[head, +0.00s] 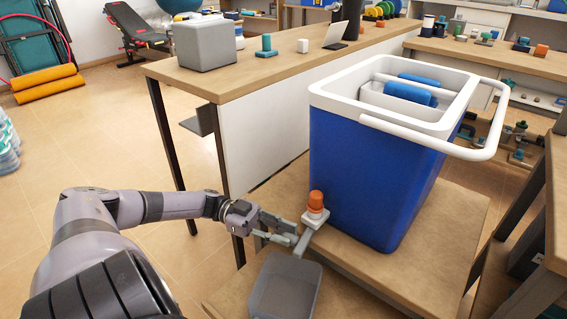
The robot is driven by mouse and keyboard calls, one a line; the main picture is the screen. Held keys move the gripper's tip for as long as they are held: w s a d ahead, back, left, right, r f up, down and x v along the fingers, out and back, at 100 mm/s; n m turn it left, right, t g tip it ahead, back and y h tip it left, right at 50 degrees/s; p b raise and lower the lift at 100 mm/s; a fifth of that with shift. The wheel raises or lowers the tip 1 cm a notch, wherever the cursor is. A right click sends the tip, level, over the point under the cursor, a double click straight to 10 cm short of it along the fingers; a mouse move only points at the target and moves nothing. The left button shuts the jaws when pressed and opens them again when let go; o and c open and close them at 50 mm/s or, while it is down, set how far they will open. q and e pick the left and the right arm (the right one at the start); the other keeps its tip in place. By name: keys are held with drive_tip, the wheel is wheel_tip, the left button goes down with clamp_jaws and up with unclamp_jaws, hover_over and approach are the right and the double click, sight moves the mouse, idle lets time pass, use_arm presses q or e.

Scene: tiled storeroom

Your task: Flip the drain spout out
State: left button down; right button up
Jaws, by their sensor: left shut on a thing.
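A blue cooler (362,185) with a white rim stands open on a low wooden platform. At its lower left corner is a drain fitting with an orange cap (316,199) on a pale base. A short grey drain spout (302,243) sticks out from the fitting, away from the cooler wall, towards the front left. My left gripper (287,233) reaches in from the left and is shut on the spout; its fingers partly hide it. A grey open bin (285,287) sits just below and in front of the spout. My right gripper is not in view.
A white carry handle (484,153) juts from the cooler's right side. Blue items (410,90) lie inside the cooler. A wooden counter (285,75) with a grey box (205,43) stands behind. Open tiled floor (110,140) lies to the left.

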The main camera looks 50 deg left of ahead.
use_arm(q)
drive_tip(key=shift+w+a+f+m+g+b, duration=0.15)
drive_tip(key=shift+a+m+g+b, duration=0.35)
drive_tip(key=shift+g+b, duration=0.6)
drive_tip(key=shift+h+b, duration=0.3)
drive_tip(key=c, duration=1.4)
unclamp_jaws()
drive_tip(key=shift+c, duration=0.2)
drive_tip(key=shift+o, duration=0.2)
drive_tip(key=v, duration=1.2)
